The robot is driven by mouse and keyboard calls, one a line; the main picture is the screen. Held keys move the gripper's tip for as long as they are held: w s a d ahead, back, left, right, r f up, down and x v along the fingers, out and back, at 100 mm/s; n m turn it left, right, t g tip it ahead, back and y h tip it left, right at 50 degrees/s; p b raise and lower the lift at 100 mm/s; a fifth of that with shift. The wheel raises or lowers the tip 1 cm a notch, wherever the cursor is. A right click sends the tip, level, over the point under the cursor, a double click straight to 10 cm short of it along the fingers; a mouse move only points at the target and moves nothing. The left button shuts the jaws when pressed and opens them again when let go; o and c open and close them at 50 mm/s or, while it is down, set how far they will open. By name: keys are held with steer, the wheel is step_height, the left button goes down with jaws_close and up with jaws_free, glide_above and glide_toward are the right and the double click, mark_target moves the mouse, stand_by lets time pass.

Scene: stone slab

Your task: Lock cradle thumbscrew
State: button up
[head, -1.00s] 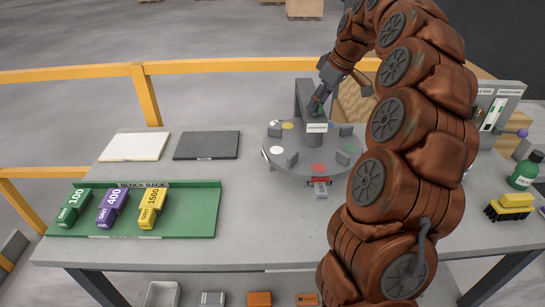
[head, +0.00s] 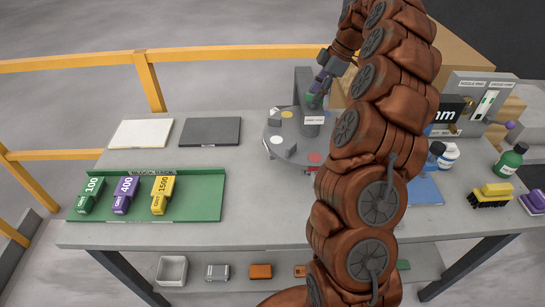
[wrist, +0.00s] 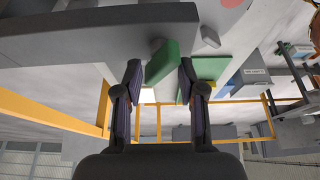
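In the head view the cradle's grey upright post (head: 304,82) stands at the back of the round grey turntable (head: 272,146). A labelled grey cylinder (head: 312,121) stands in front of it. My gripper (head: 318,88) is at the post, pointing down. In the wrist view the green thumbscrew (wrist: 163,62) is a flat green piece by the underside of a grey bar (wrist: 90,35). My gripper (wrist: 161,76) is open around it, one finger on each side. A narrow gap shows at the left finger; contact at the right finger is unclear.
A green block rack (head: 205,207) with several grit blocks is at the left of the bench. A white pad (head: 142,133) and a dark pad (head: 210,131) lie behind it. Bottles (head: 510,160) and a yellow brush (head: 490,195) stand at the right. My arm hides the middle right.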

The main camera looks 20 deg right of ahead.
steer(key=shift+b+v, duration=0.5)
steer(key=shift+v, duration=1.5)
steer(key=s+a+r+m+g, duration=0.1)
steer(key=s+a+m, duration=0.15)
steer(key=a, duration=0.55)
steer(key=s+a+r+m+g, duration=0.15)
steer(key=s+a, duration=0.25)
steer(key=a, duration=0.4)
steer(key=s+a+f+m+h+b, duration=0.1)
steer(key=s+a+f, duration=0.1)
steer(key=s+a, duration=0.2)
steer(key=s+a+f+m+h+b, duration=0.1)
steer(key=s+a, duration=0.4)
steer(key=s, duration=0.5)
steer(key=shift+a+f+m, duration=0.2)
steer(key=shift+f+m, duration=0.6)
steer(key=shift+f, duration=0.55)
steer(key=shift+g, duration=0.25)
